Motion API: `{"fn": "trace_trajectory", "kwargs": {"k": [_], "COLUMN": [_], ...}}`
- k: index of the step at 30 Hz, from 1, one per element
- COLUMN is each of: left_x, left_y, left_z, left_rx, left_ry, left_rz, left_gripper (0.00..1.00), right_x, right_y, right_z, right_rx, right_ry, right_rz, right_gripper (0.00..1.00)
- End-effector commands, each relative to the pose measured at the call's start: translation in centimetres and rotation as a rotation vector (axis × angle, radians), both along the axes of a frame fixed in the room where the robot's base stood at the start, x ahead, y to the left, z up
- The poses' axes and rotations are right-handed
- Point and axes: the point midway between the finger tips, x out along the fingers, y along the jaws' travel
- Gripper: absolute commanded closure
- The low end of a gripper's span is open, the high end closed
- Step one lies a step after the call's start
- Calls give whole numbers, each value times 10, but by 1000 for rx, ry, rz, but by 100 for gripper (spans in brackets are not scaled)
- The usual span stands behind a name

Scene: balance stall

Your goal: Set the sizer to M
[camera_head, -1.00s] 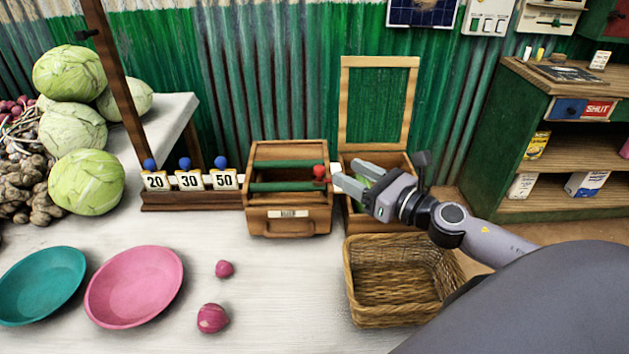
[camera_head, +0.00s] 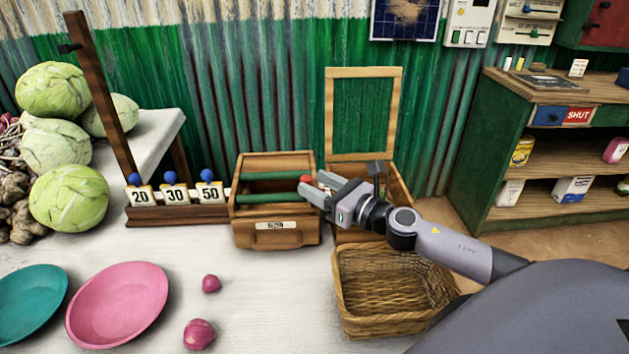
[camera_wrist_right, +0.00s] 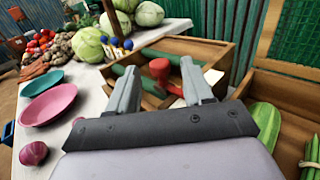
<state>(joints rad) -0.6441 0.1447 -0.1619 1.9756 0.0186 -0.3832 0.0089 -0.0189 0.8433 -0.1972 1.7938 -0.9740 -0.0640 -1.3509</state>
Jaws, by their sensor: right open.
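The sizer (camera_head: 276,238) is a wooden box on the counter with two green rollers across its top and a small pale label on its front. A red knob (camera_head: 305,179) sits at its right end; it also shows in the right wrist view (camera_wrist_right: 159,72). My right gripper (camera_head: 312,185) is open at the sizer's right end. In the wrist view the knob appears between its two fingers, with a gap on each side; contact cannot be told. The size marks are not readable. My left gripper is not in view.
An open-lidded wooden box (camera_head: 398,190) stands right of the sizer, behind a wicker basket (camera_head: 385,325). A rack of 20, 30 and 50 tags (camera_head: 172,217) stands to the left. Pink (camera_head: 118,300) and teal plates and two loose red onions lie in front.

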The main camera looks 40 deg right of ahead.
Motion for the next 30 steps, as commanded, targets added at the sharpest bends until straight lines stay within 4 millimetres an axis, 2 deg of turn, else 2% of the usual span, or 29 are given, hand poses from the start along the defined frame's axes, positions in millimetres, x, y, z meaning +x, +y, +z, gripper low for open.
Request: {"fn": "trace_trajectory", "kwargs": {"k": [6, 16, 17, 21, 30], "left_x": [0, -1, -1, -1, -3], "left_y": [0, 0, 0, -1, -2], "left_z": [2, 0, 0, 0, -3], "left_rx": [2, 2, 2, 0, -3], "left_ry": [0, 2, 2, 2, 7], "left_rz": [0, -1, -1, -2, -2], "left_gripper": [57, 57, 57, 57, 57], "right_x": [11, 12, 12, 12, 18], "right_y": [3, 4, 4, 4, 0], "right_z": [1, 0, 0, 0, 0], "right_rx": [0, 0, 0, 0, 0], "right_ry": [-1, 0, 0, 0, -1], "right_rz": [1, 2, 2, 1, 0], "right_gripper": [49, 49, 56, 100, 100]}}
